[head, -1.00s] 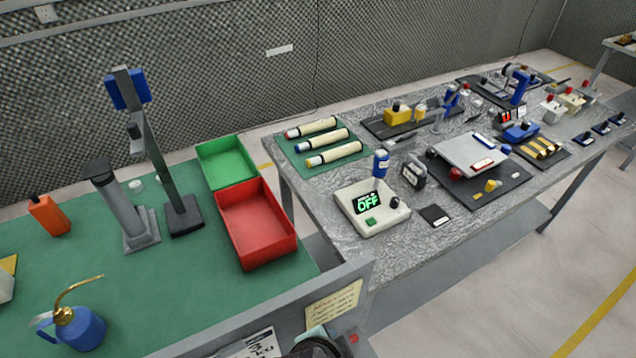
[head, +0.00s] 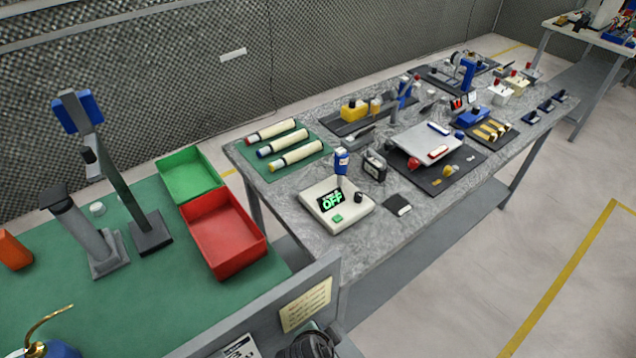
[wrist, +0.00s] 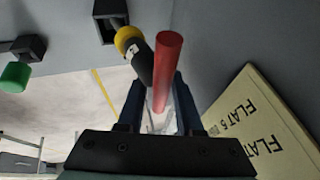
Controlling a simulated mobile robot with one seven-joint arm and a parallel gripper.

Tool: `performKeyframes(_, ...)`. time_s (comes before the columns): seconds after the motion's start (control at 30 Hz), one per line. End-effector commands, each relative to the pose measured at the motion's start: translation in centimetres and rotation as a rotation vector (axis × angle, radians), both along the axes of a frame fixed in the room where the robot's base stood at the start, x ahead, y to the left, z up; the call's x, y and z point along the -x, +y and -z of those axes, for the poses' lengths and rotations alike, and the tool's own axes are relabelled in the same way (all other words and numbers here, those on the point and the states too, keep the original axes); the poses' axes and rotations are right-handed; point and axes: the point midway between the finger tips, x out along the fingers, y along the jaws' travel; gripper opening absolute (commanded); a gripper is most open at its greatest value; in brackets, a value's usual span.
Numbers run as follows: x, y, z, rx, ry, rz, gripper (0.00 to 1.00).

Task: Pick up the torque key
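In the wrist view, my gripper (wrist: 158,100) has its two fingers apart, one on each side of the view's middle. A red rod-like handle (wrist: 168,65) stands in line with the gap between them. Beside it on the left is a black handle with a yellow collar (wrist: 129,41), close to the left finger. Neither shows a label, so I cannot tell which is the torque key. The lower ends of both are partly hidden by the gripper. No finger visibly presses on either handle. The fingers do not show in the head view.
A dark square holder (wrist: 110,20) and a green-tipped tool (wrist: 16,76) are at the wrist view's upper left. A cream lettered card (wrist: 255,120) is at right. In the head view, a red bin (head: 222,235) and green bin (head: 190,175) sit left of a crowded grey table (head: 375,235).

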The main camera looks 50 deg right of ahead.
Motion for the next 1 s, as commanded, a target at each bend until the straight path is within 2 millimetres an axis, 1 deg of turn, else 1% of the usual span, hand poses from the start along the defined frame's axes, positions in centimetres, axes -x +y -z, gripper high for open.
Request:
performKeyframes(0.13,-0.15,-0.41,0.83,0.0,0.0,0.001,0.35)
performKeyframes(0.37,-0.16,-0.43,0.94,0.0,-0.001,0.001,0.35)
performKeyframes(0.57,-0.18,-0.43,0.92,0.0,-0.001,0.001,0.0)
performKeyframes(1.0,-0.22,-0.45,0.83,0.001,-0.003,0.0,0.0)
